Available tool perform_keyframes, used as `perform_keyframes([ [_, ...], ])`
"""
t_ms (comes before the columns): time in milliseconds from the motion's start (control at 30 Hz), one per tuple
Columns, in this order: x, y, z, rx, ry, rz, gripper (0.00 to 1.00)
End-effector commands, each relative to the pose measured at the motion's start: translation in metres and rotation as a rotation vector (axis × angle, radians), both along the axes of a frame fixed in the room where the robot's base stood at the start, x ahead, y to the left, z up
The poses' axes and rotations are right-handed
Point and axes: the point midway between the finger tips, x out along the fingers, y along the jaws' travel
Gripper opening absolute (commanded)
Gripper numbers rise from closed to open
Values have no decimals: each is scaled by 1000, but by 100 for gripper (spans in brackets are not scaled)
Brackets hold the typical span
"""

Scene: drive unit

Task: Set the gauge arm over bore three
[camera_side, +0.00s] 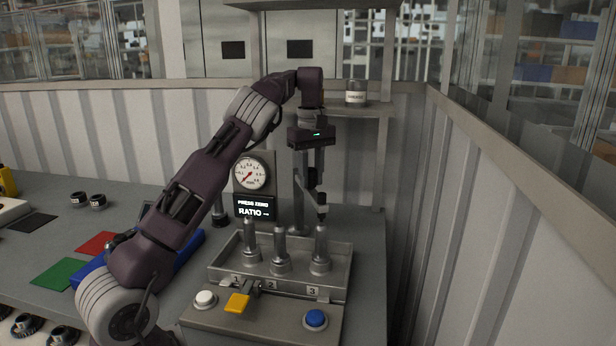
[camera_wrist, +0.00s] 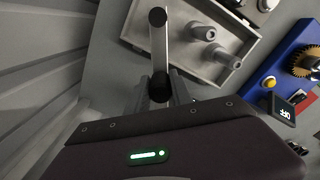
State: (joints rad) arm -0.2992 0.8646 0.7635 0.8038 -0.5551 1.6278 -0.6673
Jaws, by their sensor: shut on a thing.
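The grey gauge arm (camera_side: 308,192) reaches from an upright post (camera_side: 298,215) behind the tray; its dark end stands above the metal cylinder at label 3 (camera_side: 320,250). My gripper (camera_side: 312,182) points down and is shut on the arm's black knob (camera_side: 312,176). In the wrist view the gauge arm (camera_wrist: 158,45) runs away from my gripper (camera_wrist: 158,88) over the tray. The cylinders at labels 1 (camera_side: 251,248) and 2 (camera_side: 280,255) stand free. I cannot tell whether the arm's tip is centred over, or touches, cylinder three.
The tray (camera_side: 345,265) stands behind a panel with a white button (camera_side: 205,299), a yellow lever (camera_side: 237,303) and a blue button (camera_side: 316,319). A dial (camera_side: 250,173) stands above a display (camera_side: 254,208) reading "PRESS ZERO RATIO --". A shelf with a jar (camera_side: 356,93) is close behind my wrist.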

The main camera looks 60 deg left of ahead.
Motion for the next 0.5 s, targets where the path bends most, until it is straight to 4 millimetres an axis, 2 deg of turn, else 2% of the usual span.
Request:
perform_keyframes([
  [333,2,2,2,8,-10,-5,0],
  [367,2,2,2,8,-10,-5,30],
  [433,2,1,2,7,-9,-5,44],
  [500,1,1,1,5,-6,-4,48],
])
